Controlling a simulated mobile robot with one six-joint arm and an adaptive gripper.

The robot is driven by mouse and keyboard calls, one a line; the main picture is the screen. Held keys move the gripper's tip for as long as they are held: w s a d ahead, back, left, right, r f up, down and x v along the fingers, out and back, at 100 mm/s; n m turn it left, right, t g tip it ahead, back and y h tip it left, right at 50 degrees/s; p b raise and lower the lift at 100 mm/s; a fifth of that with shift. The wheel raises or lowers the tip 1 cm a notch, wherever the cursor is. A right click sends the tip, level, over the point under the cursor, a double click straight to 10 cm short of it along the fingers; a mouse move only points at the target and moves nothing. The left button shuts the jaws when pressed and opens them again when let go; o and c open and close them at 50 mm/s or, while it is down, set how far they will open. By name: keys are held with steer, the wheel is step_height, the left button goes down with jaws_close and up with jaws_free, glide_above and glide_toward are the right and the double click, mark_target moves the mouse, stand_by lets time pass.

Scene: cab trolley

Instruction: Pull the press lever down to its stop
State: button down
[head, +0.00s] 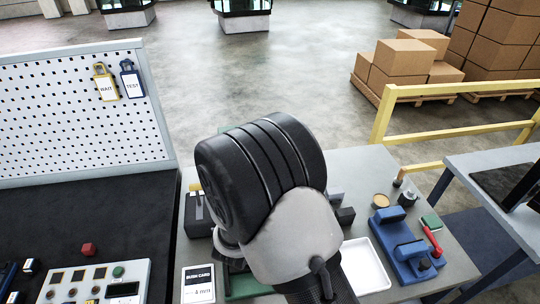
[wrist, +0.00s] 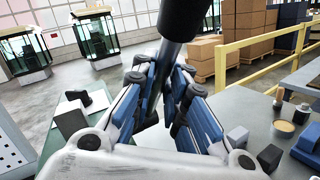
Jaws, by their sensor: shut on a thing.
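The press lever (wrist: 184,18) shows in the wrist view as a grey rod with a thick black grip at its upper end. It rises between the fingers of my gripper (wrist: 165,78) and leans slightly to the right. The blue and black fingers are shut on the rod just below the black grip. In the head view my own arm covers the lever and the gripper. A green base (head: 246,287), perhaps the press's, shows partly beneath the arm. The lever's pivot and stop are hidden.
The grey bench holds a white tray (head: 366,268), a blue fixture (head: 408,250), a red-handled tool (head: 432,240) and a card sign (head: 198,284). A pegboard (head: 80,110) stands left, a yellow rail (head: 460,132) right. Cartons (head: 402,58) stand behind on the floor.

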steer(key=shift+d, duration=0.25)
steer(key=c, duration=1.7)
jaws_free()
steer(key=shift+w+d+f, duration=0.1)
steer(key=shift+w+d, duration=0.05)
steer(key=shift+o, duration=0.9)
steer(key=shift+a, duration=0.2)
